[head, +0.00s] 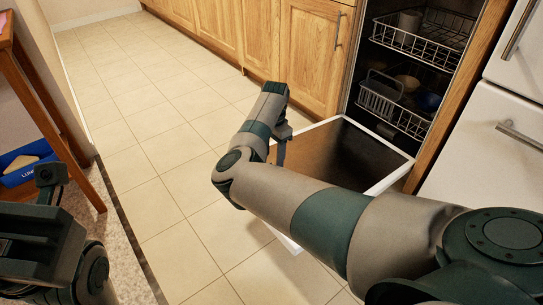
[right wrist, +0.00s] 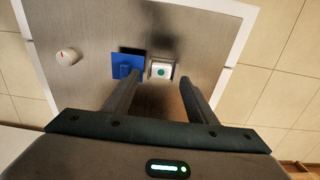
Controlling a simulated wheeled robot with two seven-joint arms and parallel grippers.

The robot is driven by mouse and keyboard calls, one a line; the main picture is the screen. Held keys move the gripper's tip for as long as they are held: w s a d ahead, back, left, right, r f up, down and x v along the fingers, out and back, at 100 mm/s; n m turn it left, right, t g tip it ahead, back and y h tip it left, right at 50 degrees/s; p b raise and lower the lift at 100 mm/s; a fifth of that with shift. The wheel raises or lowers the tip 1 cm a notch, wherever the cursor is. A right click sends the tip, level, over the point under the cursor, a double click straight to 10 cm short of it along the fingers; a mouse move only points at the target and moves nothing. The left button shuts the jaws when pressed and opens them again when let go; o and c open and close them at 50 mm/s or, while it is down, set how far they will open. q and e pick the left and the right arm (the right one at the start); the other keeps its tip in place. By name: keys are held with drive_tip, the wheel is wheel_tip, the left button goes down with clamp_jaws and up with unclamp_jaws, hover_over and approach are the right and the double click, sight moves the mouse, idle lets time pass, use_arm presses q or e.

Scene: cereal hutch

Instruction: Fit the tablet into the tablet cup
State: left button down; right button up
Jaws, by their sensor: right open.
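In the right wrist view a white block with a green round spot, which looks like the tablet (right wrist: 161,72), is at a small pale-rimmed square recess that looks like the tablet cup (right wrist: 149,68). I cannot tell if it is fully seated. A blue square flap with a raised tab (right wrist: 126,62) is just left of it. My right gripper (right wrist: 160,83) is open, its two fingers apart on either side of the block, above the open dishwasher door. In the head view my right gripper (head: 281,150) points down over the door; the tablet is hidden there. My left gripper (head: 48,178) is at lower left, its jaws unclear.
The open dishwasher door (head: 378,143) has a pale raised rim. A white knob with a red mark (right wrist: 67,56) is on the door. Wire racks (head: 415,35) with dishes are inside the dishwasher. A blue box (head: 22,172) sits at the left by a wooden leg. The tiled floor is clear.

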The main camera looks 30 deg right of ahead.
drive_tip(key=d+r+p, duration=0.2)
drive_tip(key=r+p, duration=0.1)
drive_tip(key=r, duration=0.4)
drive_tip(key=s+d+r+p, duration=0.1)
drive_tip(key=d+r+p, duration=0.1)
drive_tip(key=r+p, duration=0.2)
drive_tip(key=s+d+r+p, duration=0.1)
drive_tip(key=r+p, duration=0.3)
drive_tip(key=r, duration=0.5)
drive_tip(key=shift+s+d+r, duration=0.25)
drive_tip(key=shift+d+r, duration=0.05)
drive_tip(key=shift+d, duration=0.15)
